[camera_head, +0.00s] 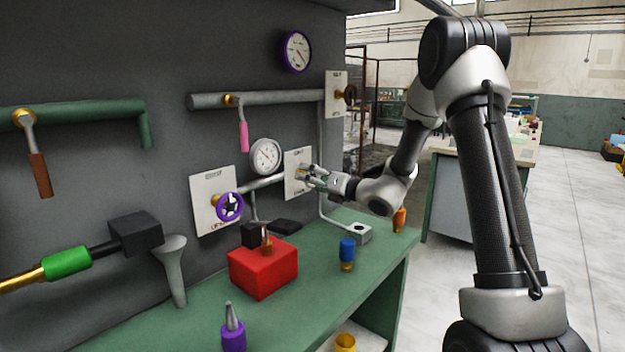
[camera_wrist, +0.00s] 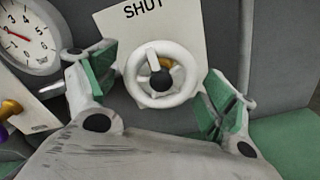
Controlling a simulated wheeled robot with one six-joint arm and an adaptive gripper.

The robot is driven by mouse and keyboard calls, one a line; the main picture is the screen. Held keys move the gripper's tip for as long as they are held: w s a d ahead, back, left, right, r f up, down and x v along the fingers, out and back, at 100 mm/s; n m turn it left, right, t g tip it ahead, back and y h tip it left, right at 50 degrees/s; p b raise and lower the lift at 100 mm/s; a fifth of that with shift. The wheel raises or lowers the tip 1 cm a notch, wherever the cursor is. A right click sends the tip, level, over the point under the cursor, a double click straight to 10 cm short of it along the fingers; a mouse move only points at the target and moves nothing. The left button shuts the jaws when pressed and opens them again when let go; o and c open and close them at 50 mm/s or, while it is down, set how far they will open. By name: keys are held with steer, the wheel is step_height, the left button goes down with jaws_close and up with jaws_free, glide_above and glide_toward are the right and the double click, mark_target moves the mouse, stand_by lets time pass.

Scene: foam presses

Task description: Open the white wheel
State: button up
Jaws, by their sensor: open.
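The white wheel (camera_wrist: 146,97) is in the middle of the wrist view, in front of a white plate (camera_wrist: 186,27) marked "SHUT". It has a pale spoke and a dark hub knob. My gripper (camera_wrist: 163,93) is open, with one green-padded finger to the left of the wheel and one to the right. Neither finger clearly touches the rim. In the head view my gripper (camera_head: 312,178) is at the plate (camera_head: 296,160) on the grey wall, and it hides most of the wheel.
A purple wheel (camera_head: 230,206) on another white plate is to the left. A white gauge (camera_head: 265,155) is close to the left of my gripper. Below, the green bench (camera_head: 205,309) holds a red block (camera_head: 262,270) and a blue-topped piece (camera_head: 347,250).

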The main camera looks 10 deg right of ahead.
steer(key=c, duration=1)
steer(key=shift+n, duration=0.4)
steer(key=n, duration=0.3)
steer(key=shift+n, duration=0.3)
steer(key=n, duration=0.4)
steer(key=shift+w+d+n, duration=0.1)
steer(key=shift+d+n, duration=0.05)
steer(key=shift+n, duration=0.15)
steer(key=n, duration=0.4)
steer(key=shift+n, duration=0.3)
steer(key=shift+d+n, duration=0.1)
steer(key=shift+n, duration=2)
